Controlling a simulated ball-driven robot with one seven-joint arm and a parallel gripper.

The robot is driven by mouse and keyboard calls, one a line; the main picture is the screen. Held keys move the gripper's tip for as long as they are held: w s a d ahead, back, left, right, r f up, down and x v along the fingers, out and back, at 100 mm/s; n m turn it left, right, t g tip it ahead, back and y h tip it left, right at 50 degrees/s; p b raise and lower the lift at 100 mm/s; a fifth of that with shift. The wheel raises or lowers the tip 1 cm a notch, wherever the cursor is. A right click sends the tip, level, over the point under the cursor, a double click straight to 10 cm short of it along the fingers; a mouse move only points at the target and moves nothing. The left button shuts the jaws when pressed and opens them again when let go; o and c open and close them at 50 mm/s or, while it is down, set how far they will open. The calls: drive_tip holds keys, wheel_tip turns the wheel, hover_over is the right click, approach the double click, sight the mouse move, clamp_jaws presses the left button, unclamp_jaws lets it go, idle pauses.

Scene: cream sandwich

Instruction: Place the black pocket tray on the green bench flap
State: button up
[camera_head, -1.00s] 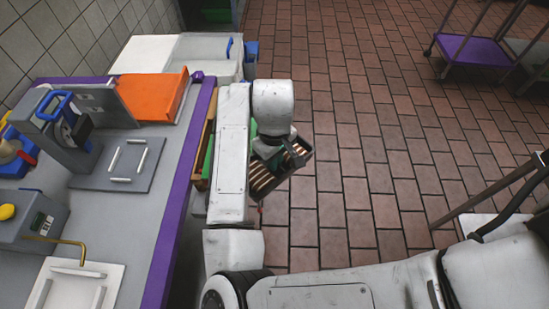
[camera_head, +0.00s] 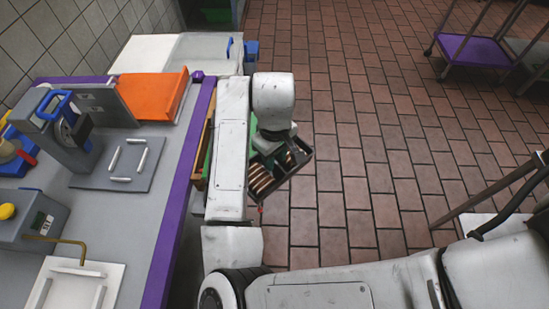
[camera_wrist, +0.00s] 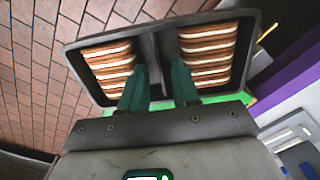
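The black pocket tray (camera_head: 291,176) is held over the floor just right of the bench. It carries rows of brown-and-cream sandwiches in its two side pockets, clear in the wrist view, where its dark middle part (camera_wrist: 155,48) shows. My gripper (camera_wrist: 161,76) has its green fingers at that middle part and looks shut on it. In the head view my gripper (camera_head: 271,148) is partly hidden by my wrist. The green bench flap (camera_head: 207,158) shows as a narrow strip along the bench's right side, mostly hidden by my arm. Green also shows behind the tray in the wrist view (camera_wrist: 228,98).
The grey bench (camera_head: 130,215) with a purple edge (camera_head: 180,205) lies left, bearing an orange panel (camera_head: 158,97), a grey plate (camera_head: 95,178) and a white tray (camera_head: 83,300). A purple-shelved cart (camera_head: 472,52) stands far right. The tiled floor between is clear.

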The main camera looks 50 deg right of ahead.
wheel_tip(320, 180, up, 11)
drive_tip(key=shift+f+p, duration=0.15)
drive_tip(key=shift+p, duration=0.3)
idle(0.4)
